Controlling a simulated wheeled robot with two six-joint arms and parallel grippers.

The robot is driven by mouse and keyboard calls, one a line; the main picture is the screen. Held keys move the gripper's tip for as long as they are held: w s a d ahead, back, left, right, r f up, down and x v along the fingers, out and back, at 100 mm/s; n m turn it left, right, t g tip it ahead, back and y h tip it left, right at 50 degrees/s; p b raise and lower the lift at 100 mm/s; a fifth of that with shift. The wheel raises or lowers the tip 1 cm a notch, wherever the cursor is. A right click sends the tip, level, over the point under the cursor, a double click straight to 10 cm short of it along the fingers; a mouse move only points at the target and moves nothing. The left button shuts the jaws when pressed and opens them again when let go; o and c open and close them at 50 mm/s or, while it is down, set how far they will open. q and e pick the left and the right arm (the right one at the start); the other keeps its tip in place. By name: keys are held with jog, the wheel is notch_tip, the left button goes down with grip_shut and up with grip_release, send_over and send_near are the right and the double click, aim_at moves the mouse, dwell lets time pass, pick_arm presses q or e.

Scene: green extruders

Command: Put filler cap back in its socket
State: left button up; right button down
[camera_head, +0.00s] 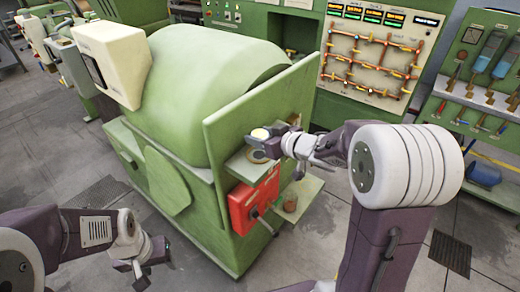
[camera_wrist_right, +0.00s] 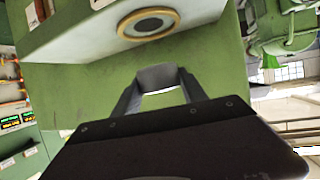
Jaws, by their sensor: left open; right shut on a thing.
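The filler cap (camera_head: 260,133), a small pale disc, shows at the tip of my right gripper (camera_head: 274,139) in the head view. The right gripper is shut on it. The socket (camera_head: 257,156), a dark round opening, is in a small green ledge on the machine's end, just below the cap; the two look apart. In the right wrist view the socket (camera_wrist_right: 148,23) has a tan rim and lies beyond the fingers (camera_wrist_right: 157,88); the held cap is hard to make out there. My left gripper (camera_head: 154,264) is open and empty at the lower left, away from the machine.
The green extruder (camera_head: 215,85) has an upright end plate (camera_head: 245,110) beside the ledge. A red box (camera_head: 253,203) is below the ledge, and a brown cup (camera_head: 290,203) stands on a lower shelf. Control panels and a tool rack (camera_head: 480,75) stand behind. The front floor is clear.

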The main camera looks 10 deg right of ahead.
aim_at(259, 155)
jog(key=f, duration=0.2)
jog(key=f+b, duration=0.1)
jog(key=f, duration=0.1)
jog(key=shift+w+a, duration=0.1)
jog(key=shift+a, duration=0.15)
jog(key=shift+f, duration=0.1)
jog(key=shift+d, duration=0.1)
jog(key=shift+f+b, duration=0.45)
jog(key=shift+f, duration=0.15)
jog(key=c, duration=0.6)
grip_release()
jog(key=shift+r, duration=0.1)
